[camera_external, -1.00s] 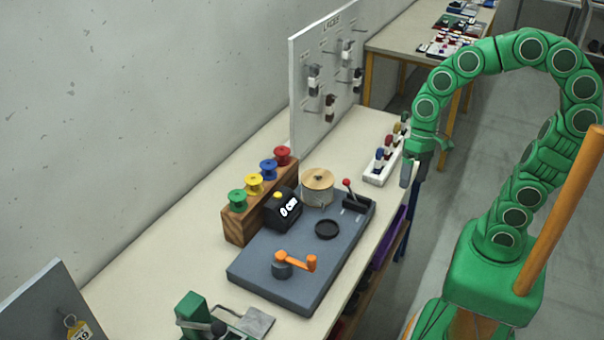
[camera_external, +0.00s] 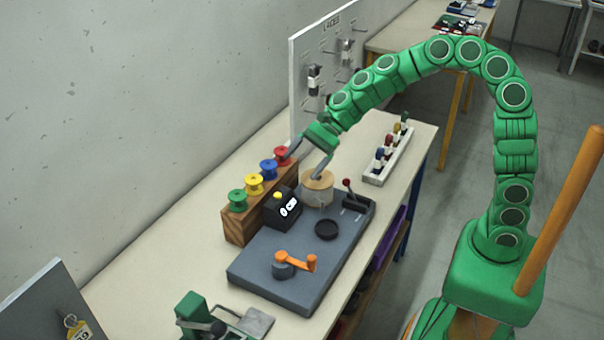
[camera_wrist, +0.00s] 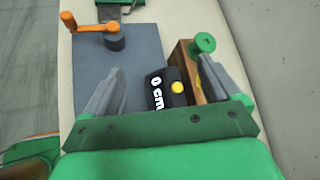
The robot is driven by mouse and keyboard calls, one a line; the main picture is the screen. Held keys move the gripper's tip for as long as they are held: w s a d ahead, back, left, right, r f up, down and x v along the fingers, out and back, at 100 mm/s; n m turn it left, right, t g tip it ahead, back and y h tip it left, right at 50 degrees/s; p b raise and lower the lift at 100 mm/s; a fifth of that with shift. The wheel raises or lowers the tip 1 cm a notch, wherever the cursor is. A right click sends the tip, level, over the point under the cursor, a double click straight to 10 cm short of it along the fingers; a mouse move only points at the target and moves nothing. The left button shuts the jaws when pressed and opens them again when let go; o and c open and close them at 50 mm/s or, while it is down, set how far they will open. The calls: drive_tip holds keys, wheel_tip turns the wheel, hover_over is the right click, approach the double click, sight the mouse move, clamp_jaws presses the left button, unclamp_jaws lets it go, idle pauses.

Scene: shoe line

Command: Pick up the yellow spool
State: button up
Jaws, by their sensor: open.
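The yellow spool (camera_external: 254,185) stands upright on the wooden rack (camera_external: 240,228), between the green spool (camera_external: 237,200) and the blue spool (camera_external: 268,169). The red spool (camera_external: 282,155) is at the rack's far end. My gripper (camera_external: 304,167) is open and empty, above the far end of the rack near the red spool and the pale wooden reel. In the wrist view my gripper (camera_wrist: 160,66) has the black counter box (camera_wrist: 165,90) and the green spool (camera_wrist: 205,42) in sight. The yellow spool cannot be made out there; my right finger and wrist cover part of the rack.
The counter box with its yellow button stands beside the rack on a grey base plate (camera_external: 255,277). The plate also carries an orange crank (camera_external: 298,260), the wooden reel (camera_external: 317,183) and a red-knobbed lever (camera_external: 347,186). An upright white pegboard (camera_external: 312,48) stands behind my gripper.

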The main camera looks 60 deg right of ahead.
sight(254, 178)
drive_tip(key=shift+w+d+f+m+t, duration=0.4)
drive_tip(key=shift+w+f+m, duration=0.85)
drive_tip(key=shift+w, duration=0.95)
drive_tip(key=shift+w+d+f+m+t, duration=0.25)
drive_tip(key=shift+w+f+m+t, duration=0.35)
drive_tip(key=shift+w+f+m, duration=1.15)
drive_tip(key=shift+w+d+f+m+t, duration=0.3)
drive_tip(key=shift+w+f+m+t, duration=0.45)
drive_tip(key=shift+w, duration=1.95)
drive_tip(key=shift+w+a+f+g, duration=0.15)
drive_tip(key=shift+w+a+f, duration=0.1)
drive_tip(key=shift+a+f, duration=0.3)
drive_tip(key=shift+w+a+f+g, duration=0.1)
drive_tip(key=shift+w+a+f, duration=0.2)
drive_tip(key=shift+a, duration=0.4)
drive_tip(key=shift+x, duration=0.9)
drive_tip(key=c, duration=1.2)
